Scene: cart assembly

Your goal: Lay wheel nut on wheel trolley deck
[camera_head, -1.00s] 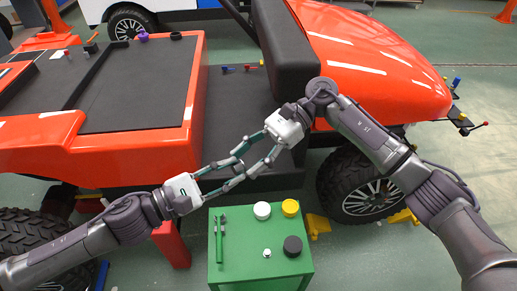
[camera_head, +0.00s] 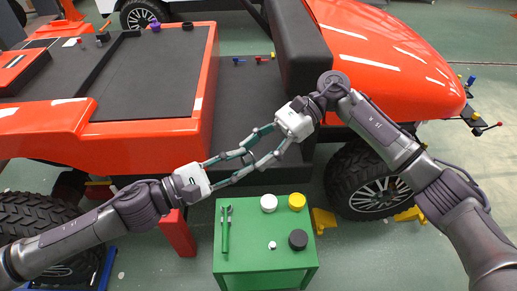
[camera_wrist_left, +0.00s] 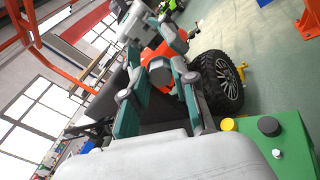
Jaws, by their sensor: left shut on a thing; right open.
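A small white nut-like piece (camera_head: 272,245) lies on the green top and shows in the left wrist view (camera_wrist_left: 277,153). I cannot tell which thing is the wheel trolley.
The green top also carries a white cap (camera_head: 268,203), a yellow cap (camera_head: 297,201), a black cap (camera_head: 298,239) and a green tool (camera_head: 226,230). The orange vehicle (camera_head: 150,140) and its front wheel (camera_head: 378,190) stand behind. A red post (camera_head: 178,235) is left of the stand.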

